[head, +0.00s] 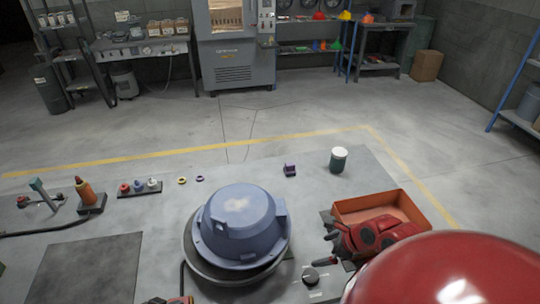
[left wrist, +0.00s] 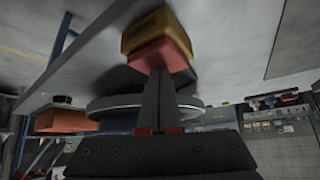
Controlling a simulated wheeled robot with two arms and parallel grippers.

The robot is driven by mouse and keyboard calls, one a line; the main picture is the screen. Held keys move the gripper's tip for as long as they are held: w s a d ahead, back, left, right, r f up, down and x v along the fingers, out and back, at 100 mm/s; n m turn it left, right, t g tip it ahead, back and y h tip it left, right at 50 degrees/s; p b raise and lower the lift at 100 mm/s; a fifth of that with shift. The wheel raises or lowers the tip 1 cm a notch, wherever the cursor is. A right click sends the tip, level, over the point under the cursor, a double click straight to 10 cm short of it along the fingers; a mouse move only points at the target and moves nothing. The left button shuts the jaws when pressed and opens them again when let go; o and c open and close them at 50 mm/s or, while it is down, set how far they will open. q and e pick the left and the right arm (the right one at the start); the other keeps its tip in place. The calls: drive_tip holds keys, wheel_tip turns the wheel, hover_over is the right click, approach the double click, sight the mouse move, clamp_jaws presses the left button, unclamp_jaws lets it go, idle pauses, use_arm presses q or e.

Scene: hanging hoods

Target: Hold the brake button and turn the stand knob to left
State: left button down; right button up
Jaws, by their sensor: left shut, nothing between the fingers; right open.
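The blue hood (head: 240,222) sits on a round grey stand (head: 205,265) on the table. The black stand knob (head: 310,276), with a pale mark on top, is at the stand's lower right. My right gripper (head: 329,250) is open and empty above and behind the knob, apart from it. In the left wrist view the brake button (left wrist: 160,56) is red on a yellow box (left wrist: 157,30). My left gripper (left wrist: 158,74) is shut with nothing between its fingers. Its tips overlap the red button's edge; whether they press it I cannot tell.
An orange tray (head: 385,205) lies behind my right gripper. A green jar with a white lid (head: 338,160) and a small purple part (head: 290,170) stand farther back. A dark mat (head: 80,270) lies at left. The table between mat and small parts is mostly clear.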

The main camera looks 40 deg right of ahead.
use_arm(q)
drive_tip(key=shift+a+f, duration=0.1)
drive_tip(key=shift+f, duration=0.05)
use_arm(e)
drive_tip(key=w+d+r+n+t+h, duration=0.2)
drive_tip(key=w+r+t, duration=0.3)
drive_tip(key=w, duration=0.4)
drive_tip(key=w+d+r+n+t+h, duration=0.3)
drive_tip(key=w+r+t, duration=0.3)
drive_tip(key=w, duration=0.3)
drive_tip(key=shift+d+r+n+h, duration=0.3)
drive_tip(key=shift+d+r+h, duration=0.3)
drive_tip(key=shift+d, duration=0.2)
use_arm(q)
drive_tip(key=shift+r+p, duration=0.35)
drive_tip(key=shift+r, duration=0.15)
drive_tip(key=shift+w+r+p, duration=0.1)
drive_tip(key=shift+r+p, duration=1.5)
drive_tip(key=shift+r, duration=1.55)
use_arm(e)
wheel_tip(320, 180, up, 4)
drive_tip(key=shift+f, duration=0.2)
drive_tip(key=shift+w, duration=0.1)
